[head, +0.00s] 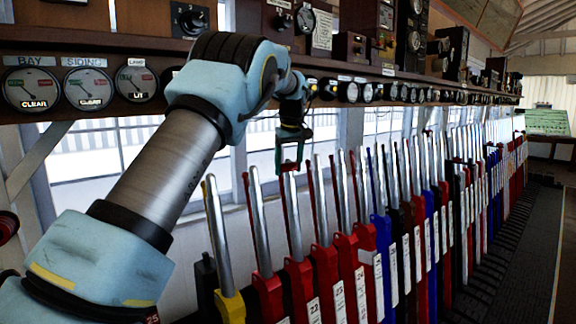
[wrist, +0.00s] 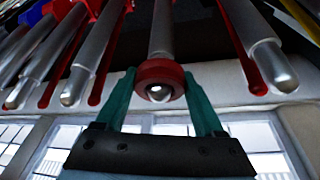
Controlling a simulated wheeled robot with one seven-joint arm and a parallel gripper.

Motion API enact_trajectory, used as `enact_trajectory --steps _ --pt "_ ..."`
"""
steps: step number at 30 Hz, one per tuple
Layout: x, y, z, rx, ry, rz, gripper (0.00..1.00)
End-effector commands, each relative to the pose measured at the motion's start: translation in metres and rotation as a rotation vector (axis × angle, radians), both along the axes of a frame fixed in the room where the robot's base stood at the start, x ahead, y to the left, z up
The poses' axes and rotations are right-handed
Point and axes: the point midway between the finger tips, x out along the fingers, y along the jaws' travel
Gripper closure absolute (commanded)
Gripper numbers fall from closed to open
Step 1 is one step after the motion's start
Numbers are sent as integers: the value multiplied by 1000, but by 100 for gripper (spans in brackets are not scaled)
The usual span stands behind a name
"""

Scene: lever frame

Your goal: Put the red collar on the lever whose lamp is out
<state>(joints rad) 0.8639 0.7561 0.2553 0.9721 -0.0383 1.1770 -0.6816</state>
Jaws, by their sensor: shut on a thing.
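My gripper (head: 292,158) is at the top of a steel lever (head: 293,215) with a red base, near the front of the row. In the wrist view my gripper (wrist: 165,85) has its two green fingers shut on the red collar (wrist: 146,71), one on each side. The collar is around the rounded tip of that lever (wrist: 162,30), and the bright tip shows through its hole. In the head view the collar (head: 289,167) is small and partly hidden by the fingers. The small round lamps (head: 350,92) line the shelf; I cannot tell which is out.
Neighbouring levers (head: 258,225) stand close on both sides, with thin red rods beside them. A yellow-based lever (head: 218,240) is at the near end. The instrument shelf (head: 250,60) with dials (head: 87,88) runs above the row. The floor (head: 530,260) at the right is clear.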

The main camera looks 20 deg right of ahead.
Motion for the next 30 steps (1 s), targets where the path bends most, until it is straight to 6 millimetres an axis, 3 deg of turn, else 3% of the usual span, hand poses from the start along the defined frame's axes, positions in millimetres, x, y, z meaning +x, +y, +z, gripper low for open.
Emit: enact_trajectory --steps 13,14,21,30 --pt "-1 0 -5 -1 -1 0 79" --pt "-1 0 -5 -1 -1 0 28" --pt "-1 0 -5 -1 -1 0 1" --pt "-1 0 -6 0 0 0 0"
